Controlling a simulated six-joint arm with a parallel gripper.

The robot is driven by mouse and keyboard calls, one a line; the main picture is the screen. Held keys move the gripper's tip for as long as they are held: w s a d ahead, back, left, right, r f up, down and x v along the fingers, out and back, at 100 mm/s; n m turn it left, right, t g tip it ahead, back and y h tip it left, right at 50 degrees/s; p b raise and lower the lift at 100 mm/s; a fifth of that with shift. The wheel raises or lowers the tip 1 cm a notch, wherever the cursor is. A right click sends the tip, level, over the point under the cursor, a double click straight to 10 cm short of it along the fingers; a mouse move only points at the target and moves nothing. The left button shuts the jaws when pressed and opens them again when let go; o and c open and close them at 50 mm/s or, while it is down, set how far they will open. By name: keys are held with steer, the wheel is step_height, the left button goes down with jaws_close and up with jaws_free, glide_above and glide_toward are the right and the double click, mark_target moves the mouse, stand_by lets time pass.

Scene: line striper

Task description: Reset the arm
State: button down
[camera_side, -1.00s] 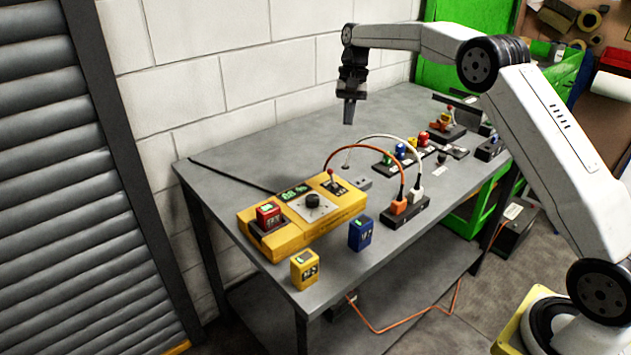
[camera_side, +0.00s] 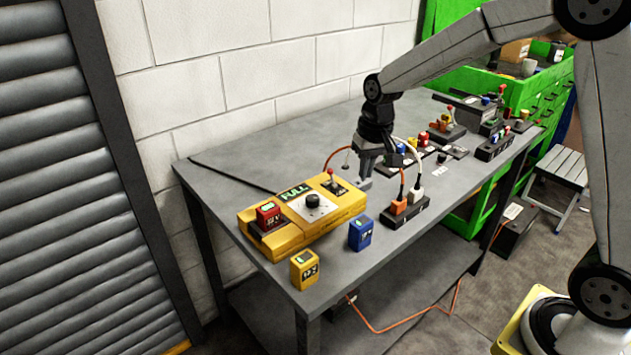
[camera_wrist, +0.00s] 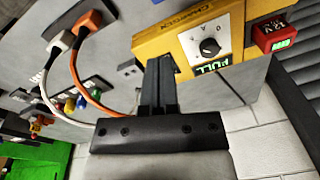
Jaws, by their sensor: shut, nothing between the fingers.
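My gripper (camera_side: 364,174) is shut and empty, pointing down over the table just right of the yellow charger box. In the wrist view its fingers (camera_wrist: 161,66) are together beside the box's edge. The yellow box (camera_side: 290,234) has a black dial, a small red-topped lever and a green display reading FULL; it also shows in the wrist view (camera_wrist: 160,42). A red battery (camera_side: 268,215) sits in the box's left socket. A blue battery (camera_side: 360,233) and a yellow battery (camera_side: 304,270) stand on the table in front. My gripper partly hides the small grey block behind it.
The grey table (camera_side: 240,170) stands against a white block wall. A power strip (camera_side: 405,212) holds an orange and a white plug, whose cables arch near my gripper. Several small coloured parts and holders stand at the table's far right. The back left is mostly clear.

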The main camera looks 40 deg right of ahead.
steer(key=s+a+f+n, duration=0.1)
steer(key=s+f, duration=0.1)
steer(key=s, duration=0.6)
steer(key=s+a+f+n+t, duration=0.1)
steer(key=s+a+f+n, duration=0.1)
steer(key=s, duration=0.6)
steer(key=shift+a+f+n, duration=0.25)
steer(key=shift+f+n, duration=0.05)
steer(key=shift+f, duration=0.3)
